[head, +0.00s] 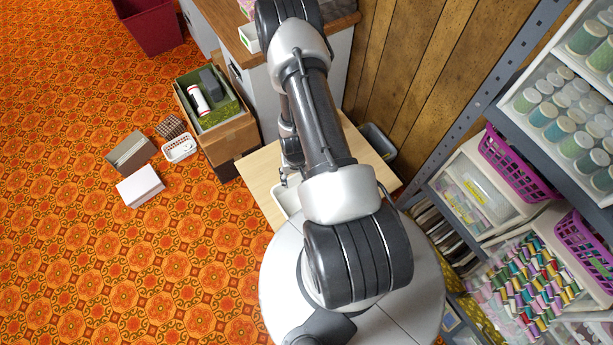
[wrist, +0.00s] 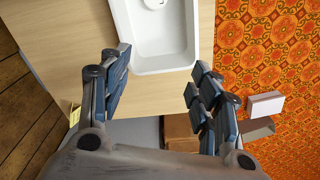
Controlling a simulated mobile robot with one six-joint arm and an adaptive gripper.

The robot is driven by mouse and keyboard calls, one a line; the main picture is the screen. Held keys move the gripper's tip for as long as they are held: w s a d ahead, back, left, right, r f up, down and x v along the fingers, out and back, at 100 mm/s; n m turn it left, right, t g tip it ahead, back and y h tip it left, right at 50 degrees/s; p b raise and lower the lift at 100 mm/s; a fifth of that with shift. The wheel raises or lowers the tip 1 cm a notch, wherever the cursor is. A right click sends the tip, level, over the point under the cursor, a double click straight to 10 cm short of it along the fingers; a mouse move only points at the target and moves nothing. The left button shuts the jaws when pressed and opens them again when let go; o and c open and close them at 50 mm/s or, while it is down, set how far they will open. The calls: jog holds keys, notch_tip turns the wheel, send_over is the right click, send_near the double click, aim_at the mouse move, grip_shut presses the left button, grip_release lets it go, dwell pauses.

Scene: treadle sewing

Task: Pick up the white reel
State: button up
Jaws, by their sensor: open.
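A white round thing (wrist: 155,3), which looks like the white reel, lies inside a white tray (wrist: 165,68) and is cut off by the top edge of the wrist view. My gripper (wrist: 158,72) is open and empty, its dark fingers wide apart, with the tray beyond the fingertips. The tray sits on a light wooden table (wrist: 75,40). In the head view, part of the tray (head: 285,200) shows beside my arm, and the reel is hidden. My gripper (head: 289,177) shows only partly there, above the table.
A box (head: 215,115) holding a red-and-white roll (head: 198,100) stands left of the table. Small boxes and a white basket (head: 179,149) lie on the orange carpet. A dark bin (head: 377,142) stands by the wood-panelled wall. Shelves of thread (head: 570,120) fill the right. Carpet at lower left is clear.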

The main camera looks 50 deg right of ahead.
jog(key=shift+m+g, duration=0.3)
jog(key=shift+m, duration=0.1)
jog(key=s+f+b, duration=0.1)
jog(key=s+f, duration=0.1)
jog(key=f, duration=0.4)
jog(key=s+a+f+b, duration=0.1)
jog(key=s+f, duration=0.1)
jog(key=f, duration=0.4)
jog(key=s+f+b, duration=0.1)
jog(key=s+f, duration=0.1)
jog(key=f, duration=0.4)
jog(key=shift+s+a+f+b, duration=0.15)
jog(key=shift+a+f+b, duration=0.1)
jog(key=shift+f+b, duration=0.1)
jog(key=shift+s+d+f+b, duration=0.1)
jog(key=shift+f+b, duration=1.3)
jog(key=shift+f, duration=1.7)
jog(key=shift+c, duration=0.6)
jog(key=c, duration=0.4)
jog(key=shift+r, duration=0.15)
jog(key=shift+c, duration=0.2)
